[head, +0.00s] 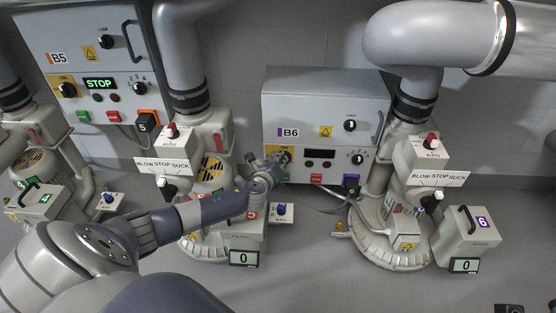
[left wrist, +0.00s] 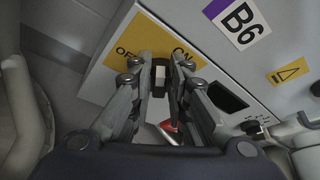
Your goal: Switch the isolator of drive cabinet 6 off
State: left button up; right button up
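Drive cabinet 6 (head: 340,82), labelled B6, is the light grey box right of centre in the head view. Its display (head: 320,154) is dark. Its isolator sits on a yellow plate (left wrist: 109,56) with OFF and ON lettering in the left wrist view. The black isolator knob (left wrist: 160,79), with a pale mark, is between the fingertips of my left gripper (left wrist: 161,68), which look closed on its sides. In the head view my left gripper (head: 279,160) hides most of the isolator. The knob's exact setting is hard to read. My right gripper is not in view.
Cabinet B5 (head: 85,50), its display lit STOP, stands at the left. Blower units with BLOW STOP SUCK plates (head: 438,176) flank cabinet 6. A thick grey pipe (head: 408,38) rises at its right. A grey box marked 6 (head: 465,235) stands at lower right.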

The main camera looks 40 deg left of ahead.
pick_arm(q)
jog(key=shift+o, duration=0.8)
jog(key=v, duration=1.2)
